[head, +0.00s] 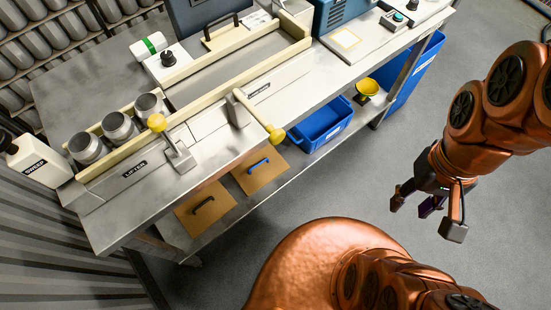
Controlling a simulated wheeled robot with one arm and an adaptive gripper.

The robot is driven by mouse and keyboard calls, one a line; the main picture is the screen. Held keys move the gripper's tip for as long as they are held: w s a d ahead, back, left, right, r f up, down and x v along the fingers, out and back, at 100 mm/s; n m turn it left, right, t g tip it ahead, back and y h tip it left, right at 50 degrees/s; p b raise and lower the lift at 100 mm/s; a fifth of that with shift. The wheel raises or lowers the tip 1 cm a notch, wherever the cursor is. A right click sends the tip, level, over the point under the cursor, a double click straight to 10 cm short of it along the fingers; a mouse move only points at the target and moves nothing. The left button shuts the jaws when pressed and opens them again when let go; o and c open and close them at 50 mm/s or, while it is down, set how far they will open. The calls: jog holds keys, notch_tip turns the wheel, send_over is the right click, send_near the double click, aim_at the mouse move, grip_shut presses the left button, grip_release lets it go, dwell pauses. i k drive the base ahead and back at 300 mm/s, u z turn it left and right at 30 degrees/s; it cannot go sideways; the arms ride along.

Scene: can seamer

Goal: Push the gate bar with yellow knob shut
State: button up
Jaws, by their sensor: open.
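A cream gate bar (254,112) with a yellow knob (275,135) on its end is in the head view. It slants from a small metal mount (238,108) at the cream rail, and its knob end sticks out past the bench's front edge. A second yellow knob (157,122) sits on a short metal lever (180,157) to the left, near a "LIFTER" label. My gripper (426,206) is open and empty over the floor at the right, well apart from the bar.
Grey floor between bench and gripper is clear.

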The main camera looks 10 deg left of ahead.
aim_at(277, 135)
jog(key=k, duration=0.5)
jog(key=u, duration=1)
jog(key=i, duration=1)
jog(key=k, duration=0.5)
jog(key=z, duration=1.3)
jog(key=k, duration=0.7)
jog(key=u, duration=1.6)
